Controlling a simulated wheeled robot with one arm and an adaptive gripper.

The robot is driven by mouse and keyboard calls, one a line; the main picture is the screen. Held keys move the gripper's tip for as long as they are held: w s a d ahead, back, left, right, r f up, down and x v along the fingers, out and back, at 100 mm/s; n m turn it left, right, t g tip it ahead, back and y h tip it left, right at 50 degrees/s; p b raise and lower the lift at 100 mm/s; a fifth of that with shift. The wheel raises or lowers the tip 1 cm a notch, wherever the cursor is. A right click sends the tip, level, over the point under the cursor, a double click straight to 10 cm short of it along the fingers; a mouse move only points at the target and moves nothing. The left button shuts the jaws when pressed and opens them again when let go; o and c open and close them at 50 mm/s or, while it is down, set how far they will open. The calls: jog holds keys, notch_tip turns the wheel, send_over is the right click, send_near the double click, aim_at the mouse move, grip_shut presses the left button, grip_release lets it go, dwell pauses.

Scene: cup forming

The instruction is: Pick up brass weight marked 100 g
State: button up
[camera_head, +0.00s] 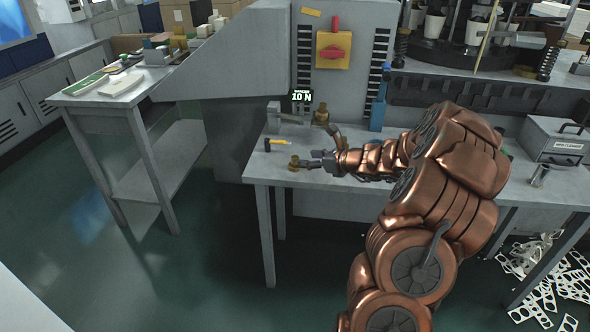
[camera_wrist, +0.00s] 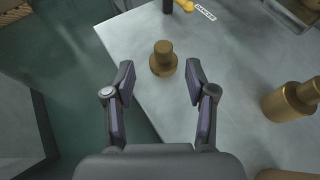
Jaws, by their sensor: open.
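A small brass weight (camera_wrist: 163,60) stands upright near the table's edge in the wrist view, just beyond and between my fingertips. My gripper (camera_wrist: 158,85) is open and empty, with a finger on each side of the near space. In the head view the small brass weight (camera_head: 294,162) stands close to my gripper (camera_head: 318,158). A larger brass weight (camera_wrist: 291,101) stands at the right in the wrist view; it also shows behind my gripper in the head view (camera_head: 321,115). No mass marking is readable on either weight.
The grey table (camera_head: 262,172) ends just left of the small weight.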

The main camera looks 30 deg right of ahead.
aim_at(295, 157)
jog(key=shift+w+d+f, duration=0.15)
jog(key=shift+d+f, duration=0.15)
jog(key=shift+w+f, duration=0.15)
jog(key=shift+w, duration=0.15)
jog(key=shift+x, duration=3.35)
jog(key=shift+a, duration=0.2)
jog(key=shift+c, duration=0.3)
grip_shut()
